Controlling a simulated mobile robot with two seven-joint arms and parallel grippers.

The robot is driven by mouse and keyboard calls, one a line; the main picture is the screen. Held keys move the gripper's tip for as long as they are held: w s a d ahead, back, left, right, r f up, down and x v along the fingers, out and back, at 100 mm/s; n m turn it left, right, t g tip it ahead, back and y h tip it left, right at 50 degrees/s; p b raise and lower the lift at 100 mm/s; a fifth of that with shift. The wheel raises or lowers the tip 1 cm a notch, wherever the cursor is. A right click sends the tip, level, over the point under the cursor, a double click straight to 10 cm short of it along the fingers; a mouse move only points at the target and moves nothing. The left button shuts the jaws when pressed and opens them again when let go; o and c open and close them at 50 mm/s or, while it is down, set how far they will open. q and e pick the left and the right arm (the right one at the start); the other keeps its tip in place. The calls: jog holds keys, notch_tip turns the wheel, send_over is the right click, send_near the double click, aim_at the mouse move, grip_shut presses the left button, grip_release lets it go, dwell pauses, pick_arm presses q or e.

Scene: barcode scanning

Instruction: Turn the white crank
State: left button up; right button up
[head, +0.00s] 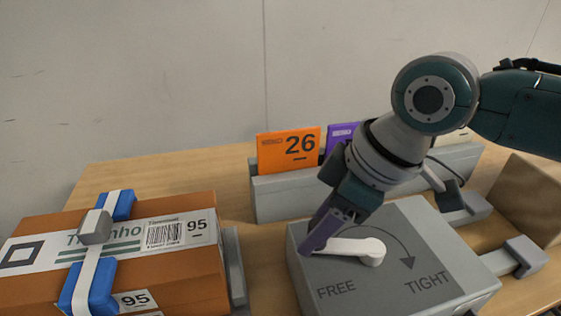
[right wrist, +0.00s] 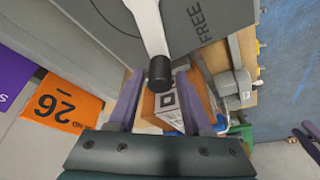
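The white crank (head: 350,247) sits on top of a grey box (head: 400,290) marked FREE and TIGHT, with a curved arrow between the words. Its arm points left from the pivot, on the FREE side. My right gripper (head: 322,238) is at the crank's outer end and hides its knob in the head view. In the right wrist view the crank arm (right wrist: 147,25) ends in a black knob (right wrist: 160,72). The open fingers of my right gripper (right wrist: 162,80) lie on either side of the knob, with visible gaps.
An orange box (head: 195,275) with barcode label and blue-and-white strap stands at left. Behind, a grey holder (head: 290,195) carries an orange card (head: 288,150) marked 26 and a purple card (head: 340,134). A brown block (head: 530,195) is at right. Bare table shows at back left.

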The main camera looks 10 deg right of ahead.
grip_shut()
dwell(1.1)
